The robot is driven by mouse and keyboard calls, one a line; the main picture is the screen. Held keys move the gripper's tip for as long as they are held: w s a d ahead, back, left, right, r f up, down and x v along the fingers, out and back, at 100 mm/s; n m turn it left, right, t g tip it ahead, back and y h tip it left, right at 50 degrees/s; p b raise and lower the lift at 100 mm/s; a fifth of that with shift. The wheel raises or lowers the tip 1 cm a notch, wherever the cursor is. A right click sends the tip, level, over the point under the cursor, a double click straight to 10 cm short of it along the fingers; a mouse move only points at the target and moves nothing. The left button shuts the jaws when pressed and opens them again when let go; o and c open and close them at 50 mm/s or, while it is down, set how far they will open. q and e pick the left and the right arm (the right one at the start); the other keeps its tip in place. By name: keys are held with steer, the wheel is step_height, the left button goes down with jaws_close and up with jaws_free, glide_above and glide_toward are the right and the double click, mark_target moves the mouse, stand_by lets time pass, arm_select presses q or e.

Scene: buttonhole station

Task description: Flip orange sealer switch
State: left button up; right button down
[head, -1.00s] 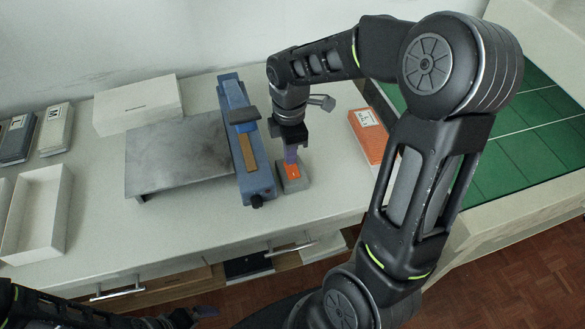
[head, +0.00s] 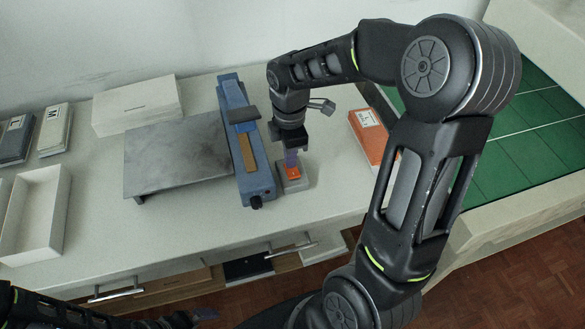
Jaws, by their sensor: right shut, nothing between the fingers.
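The orange switch (head: 293,173) sits on a small grey box (head: 294,184) beside the blue sealer (head: 247,165). My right gripper (head: 291,161) points down at the switch from above, shut and empty, its fingertips at or just above the far part of the switch. I cannot tell whether they touch it. Its fingers hide part of the switch and box. My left gripper (head: 200,315) shows only partly at the bottom edge, away from the table, and its jaws are unclear.
A grey metal platform (head: 175,155) adjoins the sealer on the left. A white box (head: 136,104), an open white tray (head: 50,215) and boxes marked L and M (head: 54,129) stand further left. An orange box (head: 369,136) lies right of my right gripper. The front tabletop (head: 200,235) is clear.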

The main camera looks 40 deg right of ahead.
step_height(320, 180, up, 7)
steer(key=p, duration=0.5)
stand_by(0.7)
